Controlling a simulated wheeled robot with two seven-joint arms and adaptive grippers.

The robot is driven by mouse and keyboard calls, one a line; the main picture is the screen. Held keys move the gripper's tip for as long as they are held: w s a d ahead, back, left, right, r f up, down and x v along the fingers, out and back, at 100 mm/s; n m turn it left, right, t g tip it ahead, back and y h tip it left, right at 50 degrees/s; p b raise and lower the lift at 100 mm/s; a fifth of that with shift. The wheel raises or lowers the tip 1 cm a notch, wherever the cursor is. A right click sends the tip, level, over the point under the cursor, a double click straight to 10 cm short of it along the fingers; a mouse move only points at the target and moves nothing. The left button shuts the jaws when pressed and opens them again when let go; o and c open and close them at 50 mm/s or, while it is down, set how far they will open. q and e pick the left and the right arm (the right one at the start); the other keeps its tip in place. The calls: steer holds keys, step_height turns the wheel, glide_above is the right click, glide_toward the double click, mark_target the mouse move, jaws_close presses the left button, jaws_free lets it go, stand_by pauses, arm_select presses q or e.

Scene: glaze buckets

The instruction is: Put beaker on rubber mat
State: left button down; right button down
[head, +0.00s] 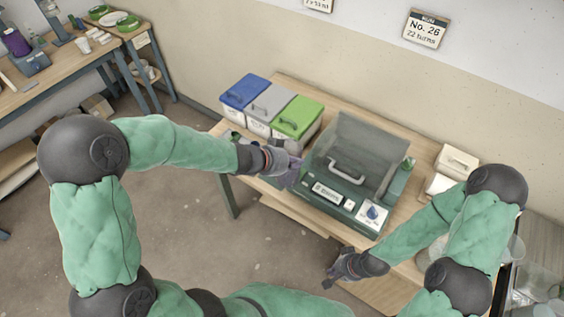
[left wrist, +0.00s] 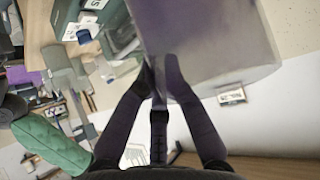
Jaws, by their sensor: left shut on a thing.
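My left gripper (head: 283,160) is shut on a purple-tinted, see-through vessel, which I take to be the beaker (head: 294,174). It is held in front of the bins, beside the left end of the dark green machine. In the left wrist view the beaker (left wrist: 205,45) fills the upper middle, purple at its left and pale grey elsewhere, between the fingertips (left wrist: 160,75). My right gripper (head: 338,272) is low near the table's front edge, with no object visible in it; its jaw opening is unclear. I cannot make out a rubber mat in either view.
The dark green machine (head: 338,201) with a smoky lid stands mid-table. Bins with blue (head: 244,92), grey (head: 270,103) and green (head: 298,117) lids stand at its left. A green bottle (head: 399,177) and white boxes (head: 457,161) are at its right. Clear vessels (head: 538,283) sit lower right.

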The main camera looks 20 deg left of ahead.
mark_target(295, 154)
arm_select(q)
steer(key=w+a+f, duration=0.2)
steer(key=w, duration=0.1)
steer(key=w+a, duration=0.1)
steer(key=w, duration=0.1)
steer(key=shift+a+f, duration=0.1)
steer(key=shift+f, duration=0.3)
steer(key=w+a+f+b, duration=0.2)
steer(key=w+f+b, duration=0.1)
steer(key=f, duration=0.5)
steer(key=shift+w+a+f+b, duration=0.3)
steer(key=shift+w+b, duration=0.1)
steer(key=shift+b, duration=0.2)
steer(key=c, duration=1.8)
jaws_free()
steer(key=shift+f, duration=0.2)
steer(key=o, duration=0.5)
steer(key=shift+d, duration=0.1)
steer(key=shift+c, duration=0.2)
steer(key=shift+r, duration=0.1)
